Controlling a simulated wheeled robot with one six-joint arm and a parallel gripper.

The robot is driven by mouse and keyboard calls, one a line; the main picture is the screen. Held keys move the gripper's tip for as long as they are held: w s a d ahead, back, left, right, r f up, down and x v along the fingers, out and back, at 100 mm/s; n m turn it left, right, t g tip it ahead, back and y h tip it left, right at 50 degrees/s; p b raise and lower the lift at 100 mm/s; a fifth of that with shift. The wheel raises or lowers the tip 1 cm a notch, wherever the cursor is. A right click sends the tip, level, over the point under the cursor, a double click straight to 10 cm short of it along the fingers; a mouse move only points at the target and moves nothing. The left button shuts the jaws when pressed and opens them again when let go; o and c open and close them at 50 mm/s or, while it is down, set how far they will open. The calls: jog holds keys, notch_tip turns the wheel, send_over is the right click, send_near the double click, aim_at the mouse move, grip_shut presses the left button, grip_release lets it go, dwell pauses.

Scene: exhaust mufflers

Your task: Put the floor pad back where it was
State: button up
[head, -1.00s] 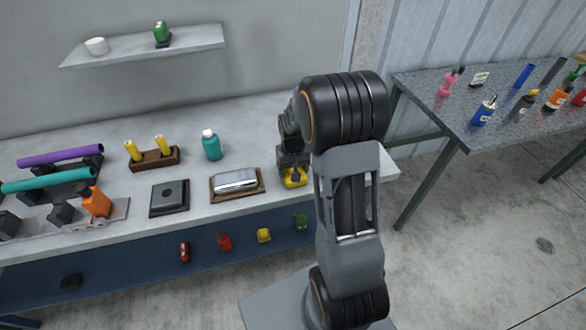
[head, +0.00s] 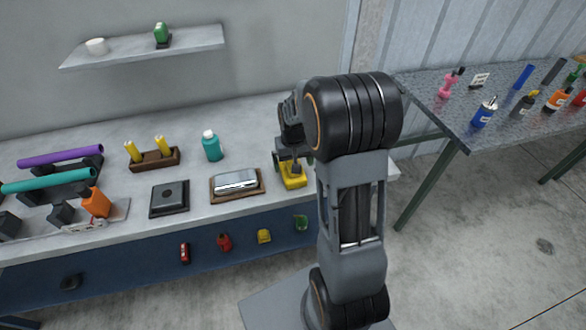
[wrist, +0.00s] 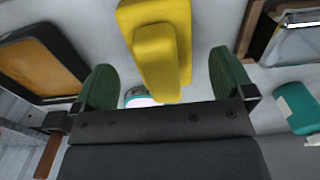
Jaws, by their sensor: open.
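A yellow block (head: 293,177) with a raised narrower top sits on the grey workbench near its right end. It also shows in the wrist view (wrist: 160,45), at the top middle. No label shows which thing is the floor pad; the yellow block is the thing nearest my gripper. My gripper (head: 294,157) is over the block. In the wrist view my gripper (wrist: 165,82) has its two green fingertips wide apart, with visible gaps to the yellow block. Nothing is held. My arm hides part of the bench's right end.
A silver block on a brown tray (head: 214,198) lies just left of the yellow block. A black square pad (head: 169,198), a teal bottle (head: 212,146) and a yellow-peg holder (head: 153,160) stand farther left. A speckled side table (head: 430,88) is at right.

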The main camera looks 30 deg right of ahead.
notch_tip(320, 180, up, 8)
jog(key=shift+f, duration=0.1)
jog(key=s+a+r+n+t, duration=0.1)
jog(key=s+a+r+t, duration=0.1)
jog(key=s+a, duration=0.2)
jog(key=s+a+r+n+t, duration=0.1)
jog(key=s+a, duration=0.4)
jog(key=s, duration=0.6)
jog(key=shift+a+r+t, duration=0.2)
jog(key=shift+r+t, duration=0.2)
jog(key=shift+r, duration=0.35)
